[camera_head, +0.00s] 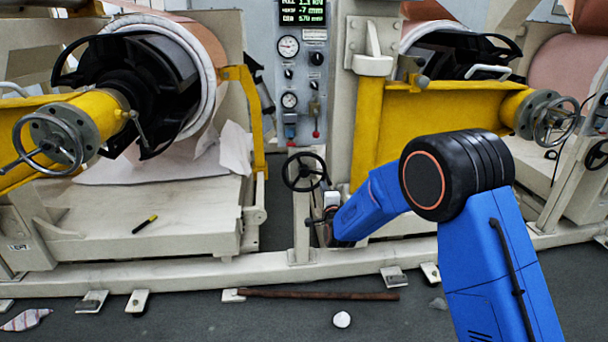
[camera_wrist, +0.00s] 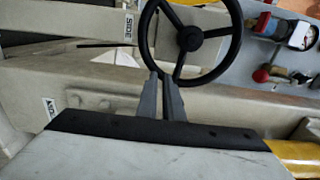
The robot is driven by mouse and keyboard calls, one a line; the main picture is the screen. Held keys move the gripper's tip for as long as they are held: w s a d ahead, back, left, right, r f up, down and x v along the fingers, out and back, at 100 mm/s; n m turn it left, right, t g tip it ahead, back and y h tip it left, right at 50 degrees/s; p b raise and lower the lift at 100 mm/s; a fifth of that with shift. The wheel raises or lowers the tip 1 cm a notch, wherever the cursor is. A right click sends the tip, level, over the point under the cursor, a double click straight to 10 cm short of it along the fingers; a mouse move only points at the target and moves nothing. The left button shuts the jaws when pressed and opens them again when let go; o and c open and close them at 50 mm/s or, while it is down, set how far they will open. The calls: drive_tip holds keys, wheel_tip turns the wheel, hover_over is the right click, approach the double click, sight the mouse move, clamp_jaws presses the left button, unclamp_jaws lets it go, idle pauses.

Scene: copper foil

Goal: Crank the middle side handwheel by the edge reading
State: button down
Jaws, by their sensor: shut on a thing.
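The middle side handwheel (camera_head: 304,171) is a black spoked wheel low in the centre, below the gauge panel. In the wrist view its hub (camera_wrist: 190,38) and spokes show near the top, with part of the rim cut off by the frame. My gripper (camera_wrist: 165,82) is shut on the lower rim, close to one spoke. In the head view my blue arm reaches to the wheel from the right, and the fingertips are hard to make out. The readout (camera_head: 302,12) on the panel is lit green; a line seems to read -7 mm, and its labels are blurred.
A larger grey handwheel (camera_head: 48,142) is at the left and another (camera_head: 556,122) at the right, both on yellow arms. A pale frame rail (camera_head: 200,268) runs across the front. A brown rod (camera_head: 320,295) and a white lump (camera_head: 342,319) lie on the floor.

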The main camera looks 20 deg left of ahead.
drive_tip(key=v, duration=0.8)
drive_tip(key=shift+d, duration=0.55)
drive_tip(key=shift+s, duration=0.1)
drive_tip(key=s+d+r+n+g+h, duration=0.25)
drive_tip(key=d+r, duration=0.25)
drive_tip(key=d, duration=0.6)
drive_tip(key=s+d+r+n+g+h, duration=0.1)
drive_tip(key=s+d+r+n, duration=0.2)
drive_tip(key=d, duration=0.8)
drive_tip(key=s+d+r+n+g+h, duration=0.1)
drive_tip(key=s+d+r, duration=0.2)
drive_tip(key=d+r, duration=0.55)
drive_tip(key=s+d+f+n+g+h, duration=0.1)
drive_tip(key=s+d+g, duration=0.1)
drive_tip(key=s+d, duration=0.6)
drive_tip(key=s+d+f+n+g+h, duration=0.2)
drive_tip(key=s+d, duration=0.7)
drive_tip(key=s, duration=0.6)
drive_tip(key=s+d+f+n+g+h, duration=0.1)
drive_tip(key=s+d+f+n+g, duration=0.1)
drive_tip(key=s+d, duration=0.6)
drive_tip(key=s, duration=0.4)
drive_tip(key=shift+s+d+h, duration=0.35)
